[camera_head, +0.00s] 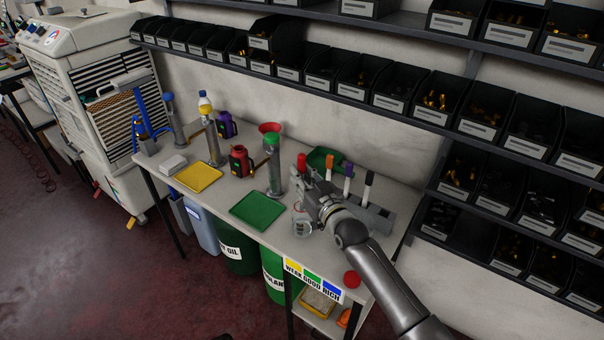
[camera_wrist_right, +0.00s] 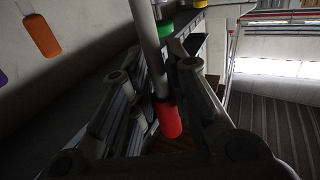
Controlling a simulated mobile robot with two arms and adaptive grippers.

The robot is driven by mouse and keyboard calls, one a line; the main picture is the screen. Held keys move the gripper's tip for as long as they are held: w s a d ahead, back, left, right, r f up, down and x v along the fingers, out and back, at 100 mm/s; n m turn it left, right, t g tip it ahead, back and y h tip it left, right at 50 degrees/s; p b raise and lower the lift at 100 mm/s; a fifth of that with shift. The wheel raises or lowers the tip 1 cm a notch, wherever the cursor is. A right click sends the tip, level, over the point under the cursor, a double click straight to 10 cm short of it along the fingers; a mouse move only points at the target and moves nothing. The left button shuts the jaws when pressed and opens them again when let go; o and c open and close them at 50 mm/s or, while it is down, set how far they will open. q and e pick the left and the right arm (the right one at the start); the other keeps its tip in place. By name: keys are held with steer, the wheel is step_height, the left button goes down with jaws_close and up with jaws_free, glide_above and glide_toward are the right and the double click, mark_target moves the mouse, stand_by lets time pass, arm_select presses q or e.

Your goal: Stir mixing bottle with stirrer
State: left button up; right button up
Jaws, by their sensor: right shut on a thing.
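My right gripper (camera_head: 306,190) is shut on a stirrer with a red handle (camera_head: 302,162). In the right wrist view the red handle (camera_wrist_right: 169,119) and its pale rod (camera_wrist_right: 147,45) lie between the fingers of my right gripper (camera_wrist_right: 168,85). In the head view the handle points up and the gripper hides most of the rod. A clear round vessel (camera_head: 302,229), which looks like the mixing bottle, stands on the table just below the gripper. I cannot tell whether the rod's end is inside it. My left gripper is not in view.
Orange (camera_head: 329,160), purple (camera_head: 348,170) and black (camera_head: 369,178) handles stand in a grey rack (camera_head: 377,219) beside my right arm. A green tray (camera_head: 258,211), yellow tray (camera_head: 199,178), red jug (camera_head: 239,163) and green-topped cylinder (camera_head: 274,176) stand to the left. A red ball-like object (camera_head: 352,279) sits nearer.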

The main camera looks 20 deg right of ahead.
steer(key=shift+f+b, duration=2.7)
steer(key=shift+f, duration=1.2)
steer(key=shift+s+f, duration=0.1)
steer(key=shift+f, duration=0.1)
